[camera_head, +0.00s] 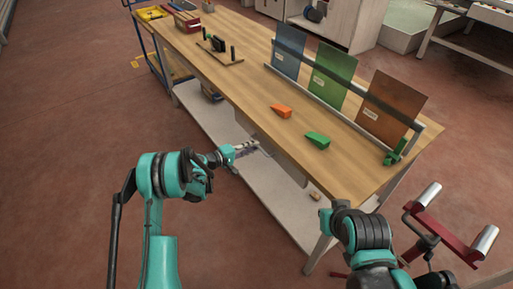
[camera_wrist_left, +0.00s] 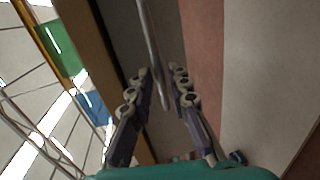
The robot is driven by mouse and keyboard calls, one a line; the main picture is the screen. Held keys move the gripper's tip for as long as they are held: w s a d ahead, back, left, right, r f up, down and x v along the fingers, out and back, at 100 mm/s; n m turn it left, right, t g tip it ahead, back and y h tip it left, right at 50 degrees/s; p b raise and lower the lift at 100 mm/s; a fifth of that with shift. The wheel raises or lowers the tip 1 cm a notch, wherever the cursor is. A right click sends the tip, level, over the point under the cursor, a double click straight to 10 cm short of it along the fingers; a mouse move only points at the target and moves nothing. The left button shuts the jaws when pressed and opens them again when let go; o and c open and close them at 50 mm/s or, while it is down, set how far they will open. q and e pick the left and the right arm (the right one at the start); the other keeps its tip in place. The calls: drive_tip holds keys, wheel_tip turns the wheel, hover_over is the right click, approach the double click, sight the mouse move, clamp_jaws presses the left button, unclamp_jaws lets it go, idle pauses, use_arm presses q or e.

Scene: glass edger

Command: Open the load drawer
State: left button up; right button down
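The load drawer (camera_head: 287,163) appears as a grey front under the near edge of the wooden bench; it looks closed, though my arm and the bench top partly hide it. My left gripper (camera_head: 252,147) is at that edge, in front of the drawer. In the left wrist view a thin metal bar, apparently the drawer handle (camera_wrist_left: 150,40), runs down between the two fingers of my left gripper (camera_wrist_left: 161,82). The fingers are apart, with a gap beside the bar.
The wooden bench (camera_head: 225,40) holds an orange wedge (camera_head: 281,111), a green wedge (camera_head: 318,140) and a rack of blue, green and brown panels (camera_head: 392,108). A pale lower shelf (camera_head: 270,190) lies below. A red stand with metal rollers (camera_head: 445,238) is at the right.

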use_arm(q)
drive_tip(key=shift+x, duration=1.25)
clamp_jaws()
drive_tip(key=shift+a, duration=0.15)
